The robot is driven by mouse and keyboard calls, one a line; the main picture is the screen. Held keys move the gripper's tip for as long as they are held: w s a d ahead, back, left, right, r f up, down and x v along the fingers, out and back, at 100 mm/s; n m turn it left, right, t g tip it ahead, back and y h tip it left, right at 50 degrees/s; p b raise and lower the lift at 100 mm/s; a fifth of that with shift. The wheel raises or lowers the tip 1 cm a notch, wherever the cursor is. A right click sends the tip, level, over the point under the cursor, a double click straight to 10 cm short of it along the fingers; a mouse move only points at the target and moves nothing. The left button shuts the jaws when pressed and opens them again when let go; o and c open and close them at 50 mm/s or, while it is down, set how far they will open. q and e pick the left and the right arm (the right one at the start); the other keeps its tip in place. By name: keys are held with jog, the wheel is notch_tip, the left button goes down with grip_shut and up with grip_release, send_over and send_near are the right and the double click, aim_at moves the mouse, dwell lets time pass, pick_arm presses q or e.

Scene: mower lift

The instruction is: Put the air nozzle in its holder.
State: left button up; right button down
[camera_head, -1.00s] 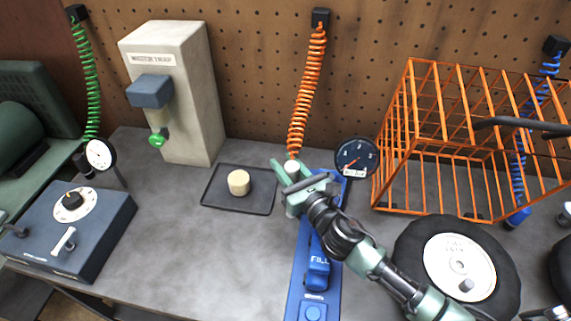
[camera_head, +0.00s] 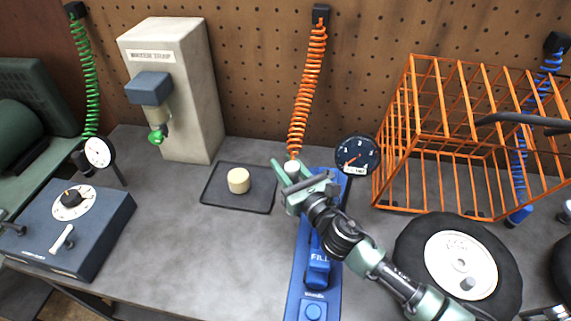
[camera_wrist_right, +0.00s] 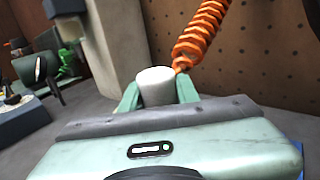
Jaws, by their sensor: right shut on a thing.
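The air nozzle shows as a pale cylinder (camera_head: 292,167) at the lower end of the orange coiled hose (camera_head: 305,90). My right gripper (camera_head: 291,172) is shut on it, with one finger on each side; it also shows between the fingers in the right wrist view (camera_wrist_right: 156,86). Its lower part is hidden behind the gripper. The blue panel (camera_head: 300,270) lies below and behind my right arm, with a block marked "FILL" and a small label near its front that looks like "Nozzle". My gripper covers the panel's far part. My left gripper is not in view.
A dark tray (camera_head: 215,195) with a cream puck (camera_head: 238,181) lies left of the gripper. A round gauge (camera_head: 356,156) stands close on its right. An orange wire cage (camera_head: 410,130) and a tyre (camera_head: 412,250) are further right.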

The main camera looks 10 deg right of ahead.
aim_at(296, 179)
jog(key=shift+f, duration=0.15)
jog(key=c, duration=1.3)
grip_release()
jog(key=shift+c, duration=0.2)
jog(key=shift+v, duration=2.8)
jog(key=b+v, duration=0.1)
jog(key=v, duration=0.4)
jog(key=shift+s, duration=0.25)
